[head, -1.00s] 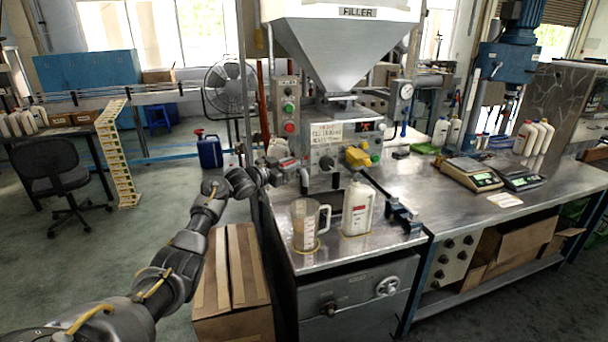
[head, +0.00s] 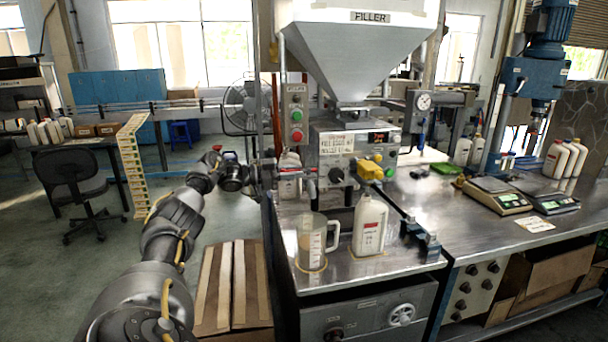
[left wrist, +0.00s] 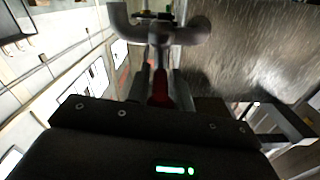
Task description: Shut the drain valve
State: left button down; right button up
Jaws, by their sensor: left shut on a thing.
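In the left wrist view the drain valve (left wrist: 160,30) is a grey pipe fitting with rounded ends. Its red handle (left wrist: 159,88) runs down from it between my fingers. My left gripper (left wrist: 160,80) is shut on this red handle. In the head view my left gripper (head: 262,171) reaches in from the left to the left side of the filler (head: 345,150). The valve's grey spout (head: 309,186) shows there beside the filler's front. The handle's exact angle is hard to tell. My right gripper is not in view.
A clear measuring jug (head: 312,245) and a white bottle (head: 370,225) stand on the steel bench (head: 335,282) close to the spout. A cardboard box (head: 233,300) is below my left arm. A fan (head: 245,105) and a chair (head: 72,185) are farther back.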

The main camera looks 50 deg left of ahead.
pick_arm(q)
jog(key=shift+r, duration=0.1)
jog(key=c, duration=1.5)
grip_release()
jog(key=shift+w, duration=0.1)
jog(key=shift+o, duration=0.6)
jog(key=shift+w, duration=0.1)
jog(key=shift+s+a+f, duration=0.2)
jog(key=shift+s, duration=0.3)
jog(key=b+v, duration=0.4)
jog(key=v, duration=0.5)
jog(key=shift+s+a, duration=0.2)
jog(key=shift+s, duration=0.1)
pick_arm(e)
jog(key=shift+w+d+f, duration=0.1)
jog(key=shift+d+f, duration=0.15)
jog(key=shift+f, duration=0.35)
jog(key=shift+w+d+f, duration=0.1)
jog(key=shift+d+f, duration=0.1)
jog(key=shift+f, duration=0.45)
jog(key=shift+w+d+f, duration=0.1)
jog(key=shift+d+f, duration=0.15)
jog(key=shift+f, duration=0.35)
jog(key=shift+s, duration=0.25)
